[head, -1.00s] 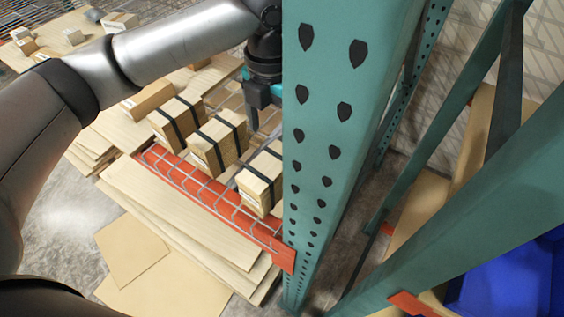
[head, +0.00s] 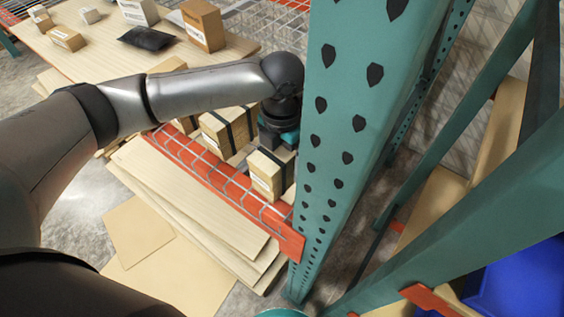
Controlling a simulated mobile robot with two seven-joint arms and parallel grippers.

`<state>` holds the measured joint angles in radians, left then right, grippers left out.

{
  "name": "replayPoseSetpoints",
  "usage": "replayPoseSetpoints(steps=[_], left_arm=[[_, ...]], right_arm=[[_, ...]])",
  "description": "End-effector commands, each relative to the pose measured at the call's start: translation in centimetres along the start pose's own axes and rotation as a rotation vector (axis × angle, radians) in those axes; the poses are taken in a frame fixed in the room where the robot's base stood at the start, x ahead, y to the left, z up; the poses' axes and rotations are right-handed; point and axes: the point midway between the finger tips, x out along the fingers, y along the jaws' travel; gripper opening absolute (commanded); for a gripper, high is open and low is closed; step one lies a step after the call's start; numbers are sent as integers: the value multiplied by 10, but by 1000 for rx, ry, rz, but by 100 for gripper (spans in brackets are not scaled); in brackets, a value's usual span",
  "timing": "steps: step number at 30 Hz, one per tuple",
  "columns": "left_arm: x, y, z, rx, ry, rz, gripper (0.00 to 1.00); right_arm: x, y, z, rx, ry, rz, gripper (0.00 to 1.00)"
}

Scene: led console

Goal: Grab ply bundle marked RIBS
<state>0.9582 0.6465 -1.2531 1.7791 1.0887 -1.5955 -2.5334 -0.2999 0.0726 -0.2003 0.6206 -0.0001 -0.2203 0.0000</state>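Several strapped ply bundles stand in a row on the wire-mesh shelf behind the red-orange beam (head: 215,172). The nearest bundle (head: 268,172) has a dark strap and a small pale label, beside the teal upright. A middle bundle (head: 226,130) stands behind it, and a farther bundle (head: 187,123) is mostly hidden by my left arm. I cannot read RIBS on any label. My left gripper (head: 283,143) points down just behind the nearest bundle, close to the upright. Its fingers are hidden, so I cannot tell its opening or any contact. My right gripper is not in view.
The teal perforated upright (head: 335,150) stands close to the right of my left gripper. Stacked plywood sheets (head: 190,200) lie in front of the beam. Boxes, including a brown one (head: 203,26), stand on a wooden surface behind. A blue bin (head: 515,275) is at lower right.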

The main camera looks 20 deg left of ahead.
Motion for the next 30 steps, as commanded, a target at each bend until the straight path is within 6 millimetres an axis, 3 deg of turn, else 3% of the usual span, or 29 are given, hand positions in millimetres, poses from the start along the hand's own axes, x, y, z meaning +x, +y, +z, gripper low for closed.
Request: replayPoseSetpoints(steps=[3, 10, 30], left_arm=[[14, 0, 0, 1, -1, 1, 100], [14, 0, 1, 2, -2, 1, 98], [14, 0, 1, 1, -2, 1, 22]], right_arm=[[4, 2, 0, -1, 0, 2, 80], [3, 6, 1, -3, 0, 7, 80], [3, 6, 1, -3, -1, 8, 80]])
